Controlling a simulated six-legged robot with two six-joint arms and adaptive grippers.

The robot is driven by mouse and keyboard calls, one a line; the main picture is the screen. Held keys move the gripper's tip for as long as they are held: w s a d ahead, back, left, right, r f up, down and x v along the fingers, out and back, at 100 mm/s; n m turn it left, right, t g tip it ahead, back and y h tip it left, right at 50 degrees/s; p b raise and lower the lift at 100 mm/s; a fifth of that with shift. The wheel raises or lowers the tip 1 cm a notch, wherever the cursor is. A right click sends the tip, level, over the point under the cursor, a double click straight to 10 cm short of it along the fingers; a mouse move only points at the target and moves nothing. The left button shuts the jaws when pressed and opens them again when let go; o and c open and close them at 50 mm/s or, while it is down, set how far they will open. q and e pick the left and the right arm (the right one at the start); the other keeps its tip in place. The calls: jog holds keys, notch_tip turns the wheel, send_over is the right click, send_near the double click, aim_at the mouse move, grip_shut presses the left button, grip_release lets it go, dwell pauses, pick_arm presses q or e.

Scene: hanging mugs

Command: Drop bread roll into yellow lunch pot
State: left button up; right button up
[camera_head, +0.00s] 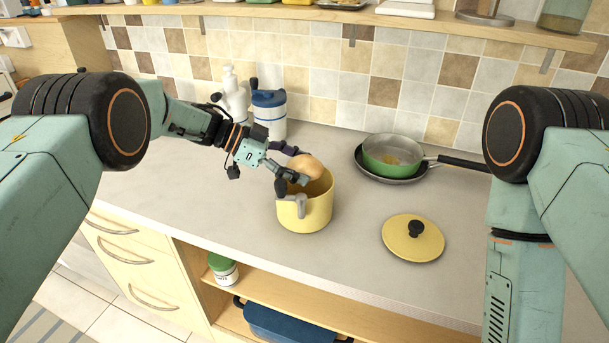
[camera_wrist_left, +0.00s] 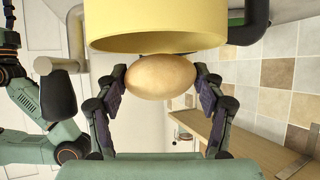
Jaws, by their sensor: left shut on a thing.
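The bread roll (camera_head: 305,166) is round and golden brown. My left gripper (camera_head: 292,168) is shut on it, at the mouth of the yellow lunch pot (camera_head: 305,214). I cannot tell whether the roll touches the pot. My right gripper is not in view; only my right arm shows.
A yellow lid with a black knob (camera_head: 413,238) lies on the counter (camera_head: 235,210) right of the pot. A blue-and-white canister (camera_head: 269,112) and white bottles (camera_head: 232,95) stand at the back.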

pick_arm(q)
jog(key=o, duration=1.2)
jog(key=v, duration=1.2)
